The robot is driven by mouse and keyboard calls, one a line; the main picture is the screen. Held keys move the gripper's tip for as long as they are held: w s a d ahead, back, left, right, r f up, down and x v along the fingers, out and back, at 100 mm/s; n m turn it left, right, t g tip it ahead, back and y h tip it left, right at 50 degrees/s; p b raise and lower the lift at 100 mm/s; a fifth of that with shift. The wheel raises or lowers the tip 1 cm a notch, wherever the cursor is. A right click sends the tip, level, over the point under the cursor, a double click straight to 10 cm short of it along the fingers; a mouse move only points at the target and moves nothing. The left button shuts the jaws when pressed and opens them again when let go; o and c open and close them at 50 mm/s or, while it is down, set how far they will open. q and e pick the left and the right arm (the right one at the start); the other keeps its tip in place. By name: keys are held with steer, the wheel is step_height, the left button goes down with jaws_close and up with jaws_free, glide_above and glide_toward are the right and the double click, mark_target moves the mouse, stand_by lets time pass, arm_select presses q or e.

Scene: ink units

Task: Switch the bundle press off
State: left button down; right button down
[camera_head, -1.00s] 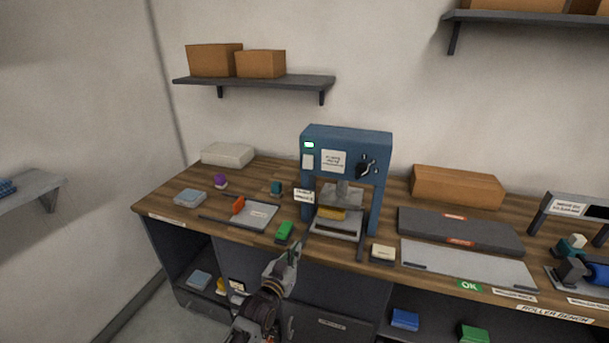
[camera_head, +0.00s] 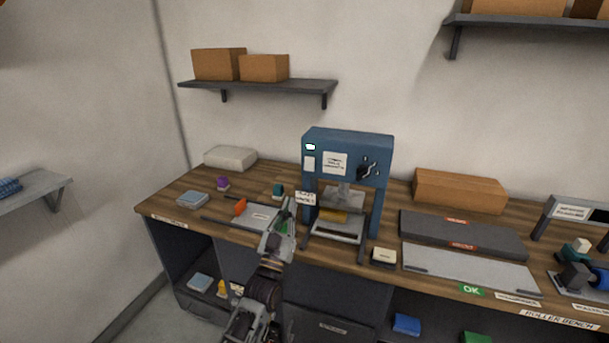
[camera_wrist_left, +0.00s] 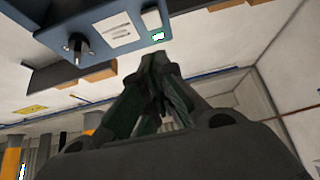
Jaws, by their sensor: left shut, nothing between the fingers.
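The bundle press (camera_head: 348,141) is a blue frame standing on the wooden bench, with a yellowish piece (camera_head: 333,216) on its bed. Its front has a lit green-white indicator (camera_head: 310,147) at the upper left, a pale plate (camera_head: 309,164) below it and a dark knob (camera_head: 367,169) at the right. In the left wrist view, the press front (camera_wrist_left: 110,25) shows at upper left, with its lit indicator (camera_wrist_left: 158,37) beyond my fingers. My right gripper is out of view.
A grey tray (camera_head: 262,216) with an orange item (camera_head: 240,206) lies left of the press. A small label stand (camera_head: 305,198) is close by the press's left post. A cream block (camera_head: 384,256) sits at front right.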

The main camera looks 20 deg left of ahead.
mark_target(309, 158)
arm_select(q)
steer(key=shift+w, duration=0.1)
stand_by(0.3)
